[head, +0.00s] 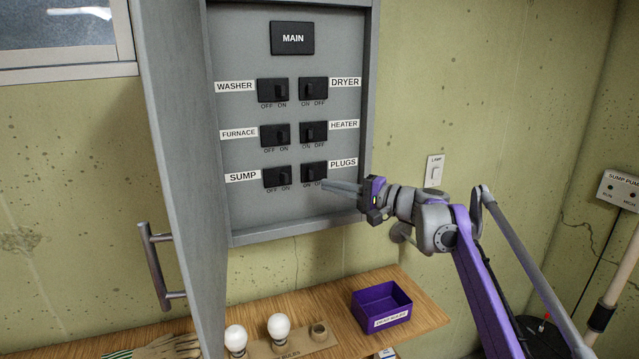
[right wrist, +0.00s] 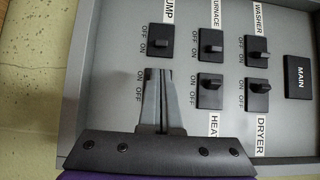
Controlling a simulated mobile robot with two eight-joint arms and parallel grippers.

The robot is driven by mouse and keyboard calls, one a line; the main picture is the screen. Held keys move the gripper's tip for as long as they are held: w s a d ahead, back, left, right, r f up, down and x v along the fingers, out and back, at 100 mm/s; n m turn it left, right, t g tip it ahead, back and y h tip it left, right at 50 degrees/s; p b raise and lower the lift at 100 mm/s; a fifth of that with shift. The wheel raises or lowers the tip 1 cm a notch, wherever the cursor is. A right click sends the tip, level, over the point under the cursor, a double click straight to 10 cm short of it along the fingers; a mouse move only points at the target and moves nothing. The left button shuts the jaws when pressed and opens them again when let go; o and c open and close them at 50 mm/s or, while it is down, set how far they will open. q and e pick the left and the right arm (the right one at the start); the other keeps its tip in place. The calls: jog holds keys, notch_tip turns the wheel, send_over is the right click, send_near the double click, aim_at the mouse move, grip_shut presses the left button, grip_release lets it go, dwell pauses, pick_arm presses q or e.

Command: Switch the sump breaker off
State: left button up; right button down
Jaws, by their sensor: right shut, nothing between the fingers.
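The sump breaker (head: 277,177) is a black switch at the bottom left of the grey panel (head: 250,217), with OFF on its left and ON on its right. Its lever appears to sit on the ON side. It also shows in the right wrist view (right wrist: 160,41), just beyond my fingertips. My right gripper (head: 326,185) is shut and empty, its tips in front of the lower part of the plugs breaker (head: 314,170), right of the sump breaker. In the right wrist view the fingers (right wrist: 158,74) hide the plugs breaker; contact cannot be told. My left gripper is out of view.
The panel door (head: 180,130) stands open at left. Furnace (head: 276,135), heater (head: 314,132), washer and dryer breakers sit above. Below, a wooden shelf (head: 420,312) holds bulbs, a glove and a purple bin (head: 382,305). A lamp switch (head: 434,171) and sump pump box (head: 620,190) are at right.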

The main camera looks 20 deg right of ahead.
aim_at(289, 176)
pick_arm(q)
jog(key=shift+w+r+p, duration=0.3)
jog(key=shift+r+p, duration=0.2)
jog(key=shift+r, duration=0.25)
pick_arm(e)
jog(key=x, duration=0.9)
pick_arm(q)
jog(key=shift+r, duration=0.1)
